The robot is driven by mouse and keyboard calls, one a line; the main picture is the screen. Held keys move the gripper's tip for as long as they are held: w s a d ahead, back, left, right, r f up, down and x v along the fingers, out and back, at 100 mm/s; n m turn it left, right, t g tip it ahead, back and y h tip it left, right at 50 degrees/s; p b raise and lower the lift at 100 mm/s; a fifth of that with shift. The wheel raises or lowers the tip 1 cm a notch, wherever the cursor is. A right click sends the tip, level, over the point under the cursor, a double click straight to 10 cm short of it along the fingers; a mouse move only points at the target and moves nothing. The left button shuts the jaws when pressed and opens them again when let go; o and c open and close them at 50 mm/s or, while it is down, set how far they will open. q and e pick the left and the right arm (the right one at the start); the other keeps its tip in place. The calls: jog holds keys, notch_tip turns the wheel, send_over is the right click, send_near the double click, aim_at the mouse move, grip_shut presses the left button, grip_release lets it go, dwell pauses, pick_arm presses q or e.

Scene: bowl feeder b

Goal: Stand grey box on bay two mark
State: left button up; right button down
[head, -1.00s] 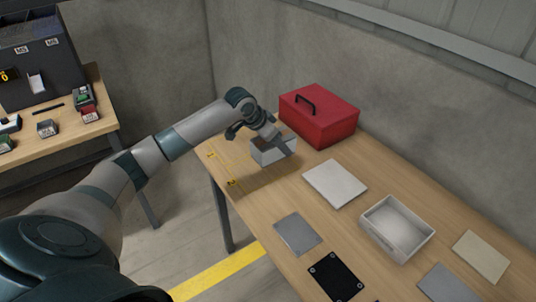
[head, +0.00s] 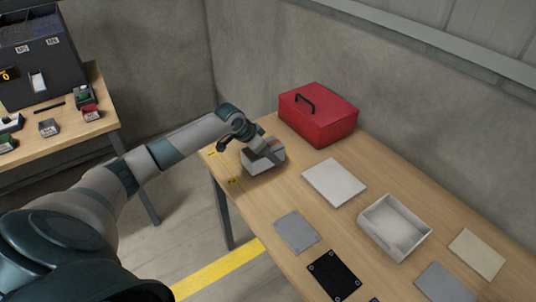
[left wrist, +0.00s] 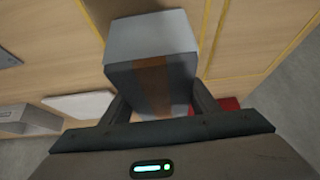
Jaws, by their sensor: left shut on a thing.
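The grey box (head: 258,164), with a brown band on one face, is between the fingers of my left gripper (head: 266,152) at the far left end of the workbench. It also shows in the left wrist view (left wrist: 150,38), with a finger on each side and the brown band facing the camera. Yellow bay lines lie on the wood around it (left wrist: 216,28). Two small yellow labels, (head: 211,153) and (head: 233,181), mark the bays at the bench edge. Whether the box touches the bench I cannot tell. My right gripper is not in view.
A red toolbox (head: 318,116) stands behind the box to the right, close to the wall. A white plate (head: 334,182), a grey plate (head: 296,231), a black plate (head: 333,275) and an open white tray (head: 372,238) occupy the bench further right.

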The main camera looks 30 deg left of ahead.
pick_arm(q)
jog(key=shift+f, duration=0.65)
jog(key=o, duration=1.5)
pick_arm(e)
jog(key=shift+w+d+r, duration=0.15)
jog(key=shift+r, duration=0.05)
